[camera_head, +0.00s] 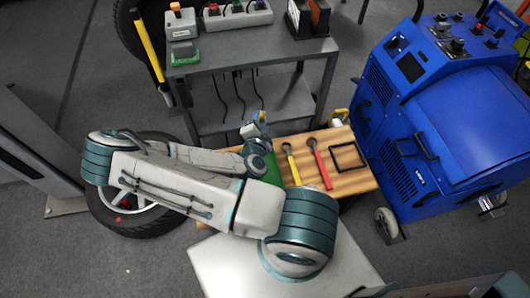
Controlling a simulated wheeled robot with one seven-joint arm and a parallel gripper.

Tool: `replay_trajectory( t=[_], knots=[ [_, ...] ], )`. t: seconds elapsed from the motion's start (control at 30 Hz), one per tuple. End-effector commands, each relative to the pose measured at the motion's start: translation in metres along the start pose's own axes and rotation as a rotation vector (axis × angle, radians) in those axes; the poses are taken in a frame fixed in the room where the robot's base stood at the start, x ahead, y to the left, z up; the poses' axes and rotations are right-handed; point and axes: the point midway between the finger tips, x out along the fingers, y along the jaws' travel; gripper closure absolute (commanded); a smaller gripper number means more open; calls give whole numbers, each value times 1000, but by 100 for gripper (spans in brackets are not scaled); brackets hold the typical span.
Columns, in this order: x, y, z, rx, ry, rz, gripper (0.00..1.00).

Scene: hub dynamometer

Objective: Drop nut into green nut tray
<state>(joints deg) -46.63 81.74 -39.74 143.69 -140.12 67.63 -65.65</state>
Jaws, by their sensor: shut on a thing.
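A green surface, seemingly the green nut tray (274,176), shows on the wooden bench top, partly covered by my arm. My gripper (258,146) is small in this view, at the end of my forearm, beside or over the tray's far left part. Its fingertips are mostly hidden by my wrist. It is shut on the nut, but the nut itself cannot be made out. Its height above the tray cannot be told.
A yellow-handled tool (291,164), a red-handled tool (320,166) and a black square frame (347,158) lie on the wooden bench (356,182). A grey shelf cart (255,58) stands behind, a blue machine (435,120) at right, and a wheel (133,221) at left.

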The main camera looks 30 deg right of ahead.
Motion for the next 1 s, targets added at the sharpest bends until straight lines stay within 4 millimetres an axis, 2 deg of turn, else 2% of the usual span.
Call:
replay_trajectory(
  t=[0.03, 0.2, 0.4, 0.7, 1.0],
  knots=[
    [4, 21, -12, 43, 73, 101, 100],
    [2, 83, -38, 171, 283, 427, 100],
    [-14, 142, -48, 391, 501, 778, 100],
    [-37, 186, -39, 707, 713, 1090, 100],
    [-55, 210, -15, 1097, 914, 1308, 100]
  ],
)
